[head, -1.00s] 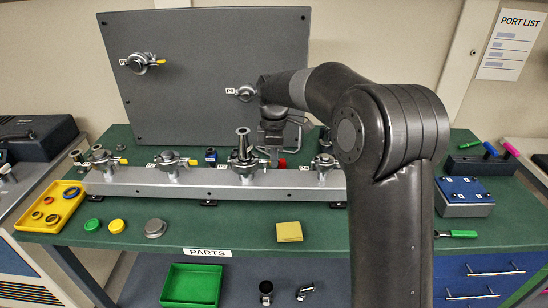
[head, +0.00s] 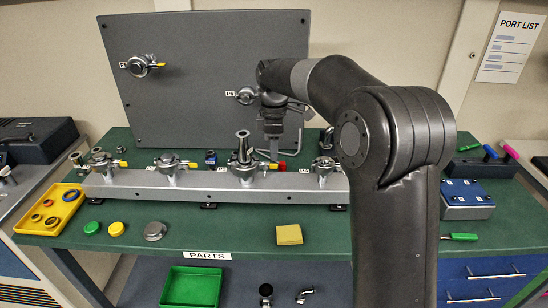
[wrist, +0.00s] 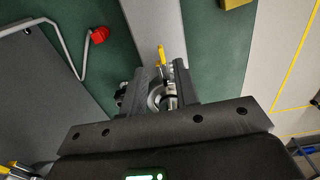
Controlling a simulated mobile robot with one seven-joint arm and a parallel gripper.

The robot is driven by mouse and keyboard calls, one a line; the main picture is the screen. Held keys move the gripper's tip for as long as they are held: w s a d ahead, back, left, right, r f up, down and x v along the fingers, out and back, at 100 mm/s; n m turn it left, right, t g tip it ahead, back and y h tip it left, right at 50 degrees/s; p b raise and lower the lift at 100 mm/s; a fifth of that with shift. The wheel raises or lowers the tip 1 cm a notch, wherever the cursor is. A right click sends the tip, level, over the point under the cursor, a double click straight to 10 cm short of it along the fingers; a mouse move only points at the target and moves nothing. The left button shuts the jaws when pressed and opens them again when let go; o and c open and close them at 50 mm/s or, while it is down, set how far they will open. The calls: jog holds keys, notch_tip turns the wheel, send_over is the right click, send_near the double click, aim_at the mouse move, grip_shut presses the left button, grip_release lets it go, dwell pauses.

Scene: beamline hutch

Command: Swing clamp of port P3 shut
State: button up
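Port P3 is on the long grey manifold (head: 215,189), third from the left; a tall metal stub (head: 243,146) stands on it. Its clamp (head: 245,169) has a yellow lever (head: 272,166) pointing right. My gripper (head: 273,152) points down just right of the stub. In the wrist view my gripper (wrist: 162,82) has its two fingers apart, with a round metal ring (wrist: 157,97) between and below them. The yellow lever (wrist: 161,54) shows just beyond the fingertips. Contact with the clamp cannot be told, and the clamp's far side is hidden.
Other clamped ports flank it: P4 (head: 325,166) to the right and another (head: 170,162) to the left. A grey upright panel (head: 200,60) stands close behind.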

notch_tip(320, 180, up, 7)
jog(key=shift+f, duration=0.2)
jog(key=s+d+r+m+t, duration=0.1)
jog(key=s+d+r+m, duration=0.1)
jog(key=s+d+m, duration=0.45)
jog(key=s+d+r+m+t, duration=0.2)
jog(key=s+d, duration=0.1)
jog(key=s, duration=0.7)
jog(key=s+d+f+m+t, duration=0.1)
jog(key=s+d+f+m, duration=0.1)
jog(key=s, duration=0.3)
jog(key=s+d+f+m, duration=0.2)
jog(key=s+f+m, duration=0.1)
jog(key=s, duration=0.3)
jog(key=s+d+f+m+t, duration=0.1)
jog(key=s+d+f+m, duration=0.2)
jog(key=s, duration=0.3)
jog(key=shift+s+m+t, duration=0.15)
jog(key=shift+m+t, duration=0.15)
jog(key=shift+m, duration=0.55)
